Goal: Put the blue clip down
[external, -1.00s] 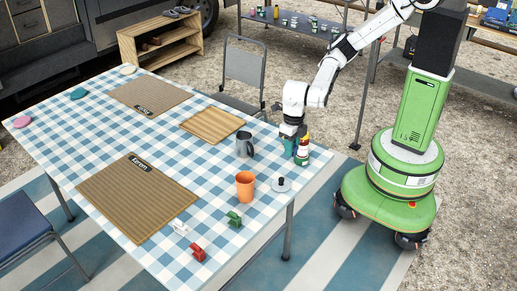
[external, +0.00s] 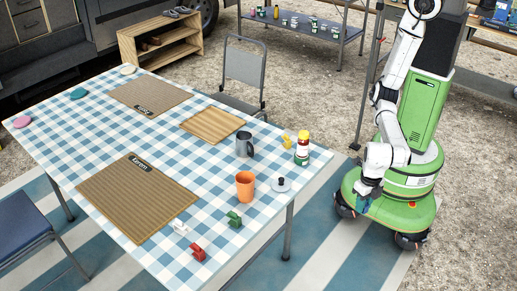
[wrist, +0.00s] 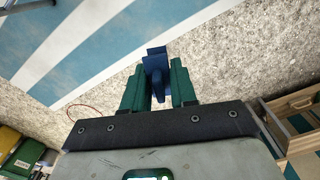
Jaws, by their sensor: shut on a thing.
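My gripper (external: 364,201) hangs low beside my own green base, off the right end of the table. In the wrist view its green fingers (wrist: 157,92) are shut on the blue clip (wrist: 156,64), which sticks out past the fingertips. The clip is too small to make out clearly in the external view. On the checked table (external: 130,110) sit a white clip (external: 180,227), a red clip (external: 197,252), a green clip (external: 234,219) and a yellow clip (external: 287,142).
An orange cup (external: 245,185), a grey mug (external: 244,145), a stacked jar (external: 302,150) and a black-knobbed lid (external: 281,184) stand near the table's right end. Woven mats (external: 135,205) and a wooden board (external: 211,125) cover other parts. A chair (external: 245,75) stands behind.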

